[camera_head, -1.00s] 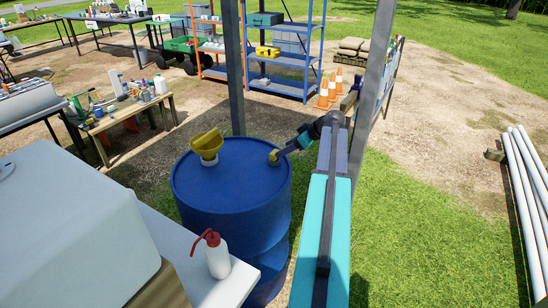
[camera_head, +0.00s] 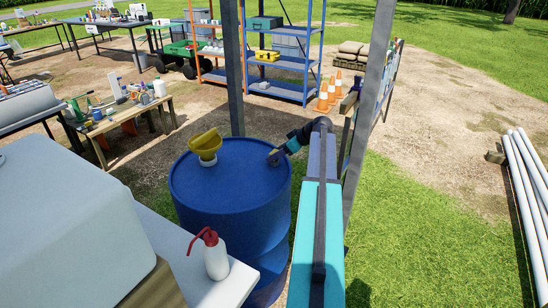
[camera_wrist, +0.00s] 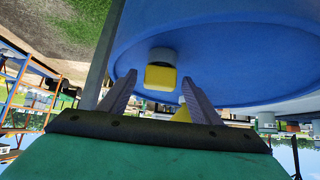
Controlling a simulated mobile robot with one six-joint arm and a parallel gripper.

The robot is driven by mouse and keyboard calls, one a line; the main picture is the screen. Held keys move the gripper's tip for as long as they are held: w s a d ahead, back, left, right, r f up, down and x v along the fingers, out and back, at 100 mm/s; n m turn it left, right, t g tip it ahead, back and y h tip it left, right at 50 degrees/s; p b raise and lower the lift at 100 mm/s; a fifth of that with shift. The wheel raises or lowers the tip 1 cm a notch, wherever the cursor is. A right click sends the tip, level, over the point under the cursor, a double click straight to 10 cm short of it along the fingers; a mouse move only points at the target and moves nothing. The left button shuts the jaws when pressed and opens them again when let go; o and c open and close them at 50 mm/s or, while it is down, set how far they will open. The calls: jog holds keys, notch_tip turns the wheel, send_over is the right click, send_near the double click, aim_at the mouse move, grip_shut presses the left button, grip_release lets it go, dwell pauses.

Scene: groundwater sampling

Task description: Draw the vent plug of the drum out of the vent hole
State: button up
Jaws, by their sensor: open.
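The blue drum (camera_head: 235,185) stands upright in front of me. In the wrist view, its top (camera_wrist: 240,55) fills much of the picture. There the yellow vent plug (camera_wrist: 160,78) shows with a grey round part against it, at the drum top. My gripper (camera_wrist: 159,76) is open, one finger on each side of the plug's line. I see gaps between plug and fingers; contact is not visible. In the head view my gripper (camera_head: 274,156) is over the drum's right rear edge and hides the plug.
A yellow funnel (camera_head: 206,144) stands on the drum top, left of my gripper; part of it shows in the wrist view (camera_wrist: 182,115). A grey post (camera_head: 233,75) rises behind the drum. A wash bottle (camera_head: 215,258) stands on the white surface in front.

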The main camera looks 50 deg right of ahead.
aim_at(277, 161)
jog(key=c, duration=1)
jog(key=shift+o, duration=0.2)
jog(key=shift+r+p, duration=0.55)
jog(key=shift+r, duration=1.75)
jog(key=w+a+r+m+h, duration=0.1)
jog(key=w+a, duration=0.4)
jog(key=a, duration=0.7)
jog(key=w+a+r, duration=0.1)
jog(key=w+a, duration=0.4)
jog(key=a, duration=0.7)
jog(key=w+a+r+m, duration=0.1)
jog(key=a+r, duration=0.1)
jog(key=a, duration=1)
jog(key=w+a+r+h, duration=0.1)
jog(key=a+r, duration=0.1)
jog(key=a, duration=1)
jog(key=shift+a+m, duration=0.2)
jog(key=shift+m, duration=0.2)
jog(key=shift+w, duration=0.1)
